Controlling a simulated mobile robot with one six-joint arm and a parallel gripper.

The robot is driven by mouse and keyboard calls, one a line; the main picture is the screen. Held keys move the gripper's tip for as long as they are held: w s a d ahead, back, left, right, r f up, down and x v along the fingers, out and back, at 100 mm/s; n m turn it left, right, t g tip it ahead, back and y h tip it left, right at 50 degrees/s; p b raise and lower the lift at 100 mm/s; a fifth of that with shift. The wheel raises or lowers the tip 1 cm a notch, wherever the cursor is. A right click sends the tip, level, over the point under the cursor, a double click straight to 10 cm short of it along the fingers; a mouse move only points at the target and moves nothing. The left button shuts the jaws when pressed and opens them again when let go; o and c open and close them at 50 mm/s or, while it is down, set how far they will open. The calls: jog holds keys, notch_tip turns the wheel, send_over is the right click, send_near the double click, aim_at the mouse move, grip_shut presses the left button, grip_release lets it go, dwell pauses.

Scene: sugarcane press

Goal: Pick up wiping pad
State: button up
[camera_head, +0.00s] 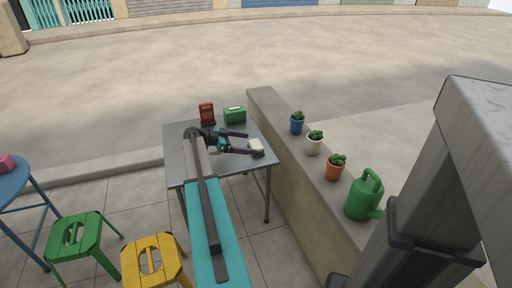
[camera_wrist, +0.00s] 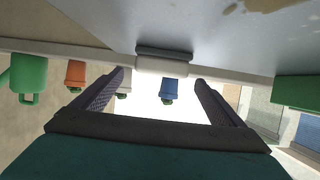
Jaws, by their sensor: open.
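The wiping pad (camera_head: 255,143) is a small white block near the right edge of the grey metal table (camera_head: 180,160). In the wrist view, which is upside down, the wiping pad (camera_wrist: 163,66) shows a white part and a grey layer against the tabletop. My gripper (camera_head: 254,145) is open, low over the table, with its fingers pointing right toward the pad. In the wrist view my gripper (camera_wrist: 159,80) has its two dark fingers spread wide, with the pad centred just beyond the tips. I see no contact between fingers and pad.
A green box (camera_head: 235,115) and a red device (camera_head: 207,114) stand at the table's back. Brownish stains (camera_wrist: 265,5) mark the tabletop. Beside the table, a low wall (camera_head: 262,115) holds potted plants (camera_head: 315,146) and a green watering can (camera_head: 364,198). Stools (camera_head: 80,240) stand front left.

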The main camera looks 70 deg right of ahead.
aim_at(256, 143)
jog(key=shift+b+x, duration=0.6)
jog(key=shift+x, duration=2)
jog(key=shift+d, duration=0.1)
jog(key=shift+w, duration=0.1)
jog(key=c, duration=1.2)
jog(key=shift+o, duration=0.2)
jog(key=shift+r, duration=0.2)
